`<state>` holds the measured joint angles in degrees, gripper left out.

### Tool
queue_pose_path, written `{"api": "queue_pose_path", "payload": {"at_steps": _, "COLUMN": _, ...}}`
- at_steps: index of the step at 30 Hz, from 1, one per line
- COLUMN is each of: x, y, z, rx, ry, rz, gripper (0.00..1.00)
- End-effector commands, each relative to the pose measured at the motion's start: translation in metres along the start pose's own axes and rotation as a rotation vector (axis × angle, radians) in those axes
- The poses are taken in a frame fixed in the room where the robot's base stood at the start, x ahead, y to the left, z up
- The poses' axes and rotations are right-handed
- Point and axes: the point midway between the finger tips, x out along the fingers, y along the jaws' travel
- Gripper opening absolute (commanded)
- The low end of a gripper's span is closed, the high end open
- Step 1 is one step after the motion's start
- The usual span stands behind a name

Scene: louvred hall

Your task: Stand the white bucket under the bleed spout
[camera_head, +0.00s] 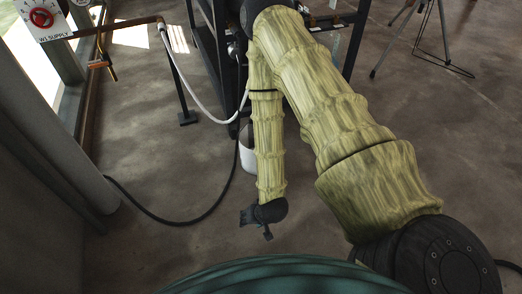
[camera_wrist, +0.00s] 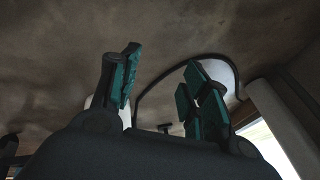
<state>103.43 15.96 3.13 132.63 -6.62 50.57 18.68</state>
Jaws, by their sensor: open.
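The white bucket (camera_head: 247,158) stands on the floor near the dark frame in the head view, partly hidden behind my arm. A pale patch (camera_wrist: 97,101) beside the left finger in the wrist view may be the bucket; I cannot tell. A short copper pipe with a downturned end (camera_head: 109,66), below the supply valve at upper left, looks like the bleed spout. My gripper (camera_head: 257,222) hangs at the end of my arm, in front of the bucket in the picture. In the wrist view my gripper (camera_wrist: 160,65) has its teal-padded fingers apart with nothing between them.
A red valve on a white panel (camera_head: 41,17) is at upper left. A white hose (camera_head: 188,91) runs to the dark frame (camera_head: 213,55). A black hose (camera_head: 185,220) curves across the floor. A black stand (camera_head: 183,95) and tripod (camera_head: 396,35) stand there; the lower-left floor is bare.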

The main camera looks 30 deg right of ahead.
Motion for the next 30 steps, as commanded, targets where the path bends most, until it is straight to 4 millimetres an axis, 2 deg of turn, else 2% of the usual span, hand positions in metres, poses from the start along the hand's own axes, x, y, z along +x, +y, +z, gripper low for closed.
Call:
{"api": "queue_pose_path", "payload": {"at_steps": 1, "x": 0.015, "y": -0.002, "z": -0.02, "rx": 0.067, "ry": 0.05, "rz": -0.033, "gripper": 0.46}}
{"api": "queue_pose_path", "payload": {"at_steps": 7, "x": 0.04, "y": -0.008, "z": -0.107, "rx": 0.335, "ry": 0.241, "rz": -0.178, "gripper": 0.46}}
{"api": "queue_pose_path", "payload": {"at_steps": 12, "x": 0.048, "y": -0.002, "z": -0.183, "rx": 0.555, "ry": 0.397, "rz": -0.319, "gripper": 0.46}}
{"api": "queue_pose_path", "payload": {"at_steps": 18, "x": 0.041, "y": 0.021, "z": -0.269, "rx": 0.796, "ry": 0.569, "rz": -0.504, "gripper": 0.46}}
{"api": "queue_pose_path", "payload": {"at_steps": 21, "x": 0.033, "y": 0.036, "z": -0.305, "rx": 0.895, "ry": 0.641, "rz": -0.592, "gripper": 0.46}}
{"api": "queue_pose_path", "payload": {"at_steps": 24, "x": 0.025, "y": 0.051, "z": -0.331, "rx": 0.969, "ry": 0.696, "rz": -0.664, "gripper": 0.46}}
{"api": "queue_pose_path", "payload": {"at_steps": 27, "x": 0.018, "y": 0.06, "z": -0.348, "rx": 1.016, "ry": 0.733, "rz": -0.716, "gripper": 0.46}}
{"api": "queue_pose_path", "payload": {"at_steps": 30, "x": 0.014, "y": 0.066, "z": -0.357, "rx": 1.042, "ry": 0.751, "rz": -0.743, "gripper": 0.46}}
